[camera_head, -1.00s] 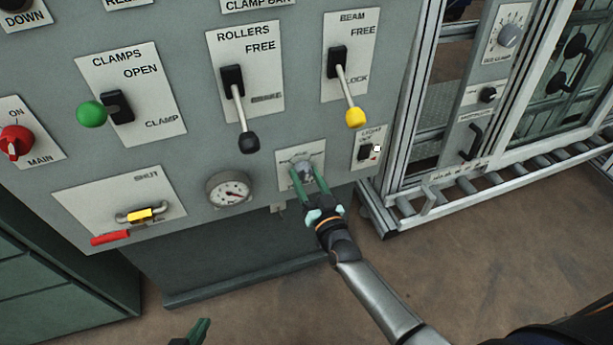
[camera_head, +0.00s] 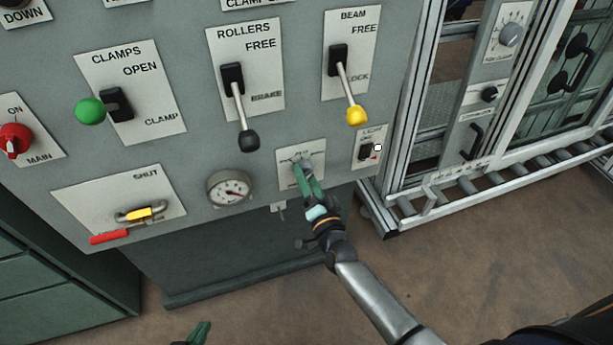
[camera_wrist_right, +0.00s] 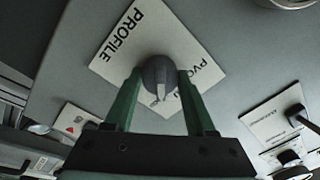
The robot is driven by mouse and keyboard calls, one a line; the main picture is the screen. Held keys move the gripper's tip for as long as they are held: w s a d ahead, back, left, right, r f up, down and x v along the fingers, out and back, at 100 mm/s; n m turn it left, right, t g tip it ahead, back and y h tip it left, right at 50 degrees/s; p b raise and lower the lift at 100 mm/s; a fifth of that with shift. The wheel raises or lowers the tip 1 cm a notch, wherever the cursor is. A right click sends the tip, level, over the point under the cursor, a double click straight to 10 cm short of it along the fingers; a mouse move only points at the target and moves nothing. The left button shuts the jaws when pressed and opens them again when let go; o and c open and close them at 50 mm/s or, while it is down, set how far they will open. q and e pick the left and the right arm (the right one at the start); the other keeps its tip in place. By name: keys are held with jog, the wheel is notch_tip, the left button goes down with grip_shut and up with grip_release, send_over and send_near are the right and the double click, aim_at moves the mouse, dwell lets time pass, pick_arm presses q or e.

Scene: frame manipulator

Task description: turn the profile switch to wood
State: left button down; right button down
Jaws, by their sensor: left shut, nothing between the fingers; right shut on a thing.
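The profile switch (camera_wrist_right: 160,78) is a round grey knob with a light pointer, on a white plate (camera_wrist_right: 113,65) marked "PROFILE" and "PVC" in the right wrist view. Other lettering on the plate is hidden behind the knob and fingers. My right gripper (camera_wrist_right: 160,88) is shut on the knob, one green finger on each side. In the head view my right gripper (camera_head: 306,172) reaches up to the plate from below and mostly covers the knob. My left gripper (camera_head: 201,331) shows only as a green fingertip at the bottom edge, shut and empty, away from the panel.
Around the plate are a pressure gauge (camera_head: 230,189), the light switch (camera_head: 366,150), the black-knobbed rollers lever (camera_head: 241,115) and the yellow-knobbed beam lever (camera_head: 349,90). A roller conveyor (camera_head: 490,185) stands at the right. The floor in front is clear.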

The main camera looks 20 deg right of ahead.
dwell(0.4)
jog(key=c, duration=0.7)
grip_release()
pick_arm(q)
jog(key=shift+w+r, duration=0.15)
jog(key=shift+w, duration=0.15)
pick_arm(e)
jog(key=o, duration=0.5)
pick_arm(q)
jog(key=shift+s+d+r+p, duration=0.15)
jog(key=shift+r+p, duration=0.3)
jog(key=shift+p, duration=0.35)
pick_arm(e)
jog(key=s, duration=1.2)
jog(key=shift+s+d+f, duration=0.2)
jog(key=shift+s+f, duration=0.05)
jog(key=shift+f, duration=0.05)
pick_arm(q)
jog(key=shift+r, duration=0.1)
